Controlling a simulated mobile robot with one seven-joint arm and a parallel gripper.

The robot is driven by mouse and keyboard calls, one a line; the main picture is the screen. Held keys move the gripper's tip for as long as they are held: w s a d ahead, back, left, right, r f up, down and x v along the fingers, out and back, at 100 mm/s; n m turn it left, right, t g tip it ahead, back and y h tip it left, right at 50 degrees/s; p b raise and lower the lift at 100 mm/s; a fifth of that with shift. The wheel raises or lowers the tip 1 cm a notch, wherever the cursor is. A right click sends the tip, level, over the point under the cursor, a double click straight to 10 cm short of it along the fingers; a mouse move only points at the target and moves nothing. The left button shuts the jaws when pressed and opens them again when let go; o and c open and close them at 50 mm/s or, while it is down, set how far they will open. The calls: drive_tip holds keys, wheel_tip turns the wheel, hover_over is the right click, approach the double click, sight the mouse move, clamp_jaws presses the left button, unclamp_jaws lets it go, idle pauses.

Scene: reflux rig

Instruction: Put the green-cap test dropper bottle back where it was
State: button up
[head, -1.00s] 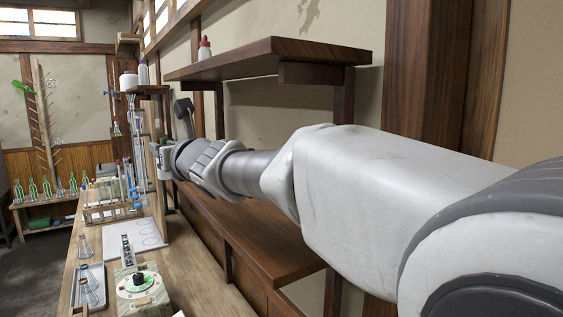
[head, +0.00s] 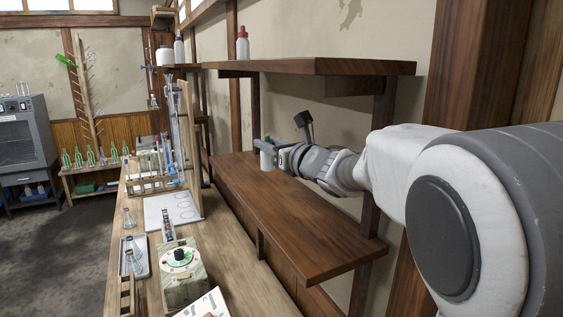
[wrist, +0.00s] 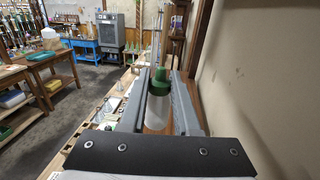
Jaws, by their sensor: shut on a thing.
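The green-cap test dropper bottle has a green cap (wrist: 160,78) and a pale whitish body. It is between the two jaws of my gripper (wrist: 160,95) in the wrist view, upright. In the head view my gripper (head: 266,148) is shut on the bottle (head: 267,163) at the far end of the lower wooden shelf (head: 290,215). The cap is mostly hidden by the jaws there. I cannot tell whether the bottle's base touches the shelf.
The upper shelf (head: 330,66) is above my forearm and bears a red-cap bottle (head: 242,46). The bench to the left holds a hotplate stirrer (head: 182,270), a flask tray (head: 134,257) and a glassware rack (head: 190,140). The lower shelf's near part is bare.

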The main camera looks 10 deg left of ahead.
sight(271, 170)
wheel_tip(271, 170, down, 4)
drive_tip(key=shift+f+p, duration=0.2)
drive_tip(key=shift+p, duration=0.1)
drive_tip(key=shift+w+d+f+p, duration=0.1)
drive_tip(key=shift+d+p, duration=0.05)
drive_tip(key=shift+p, duration=0.15)
drive_tip(key=shift+d+f, duration=0.1)
drive_tip(key=shift+f+b, duration=0.15)
drive_tip(key=shift+b, duration=0.15)
drive_tip(key=o, duration=0.9)
drive_tip(key=shift+c, duration=0.2)
drive_tip(key=shift+r+p, duration=0.2)
drive_tip(key=shift+p, duration=0.1)
drive_tip(key=b+v, duration=0.3)
drive_tip(key=v, duration=0.9)
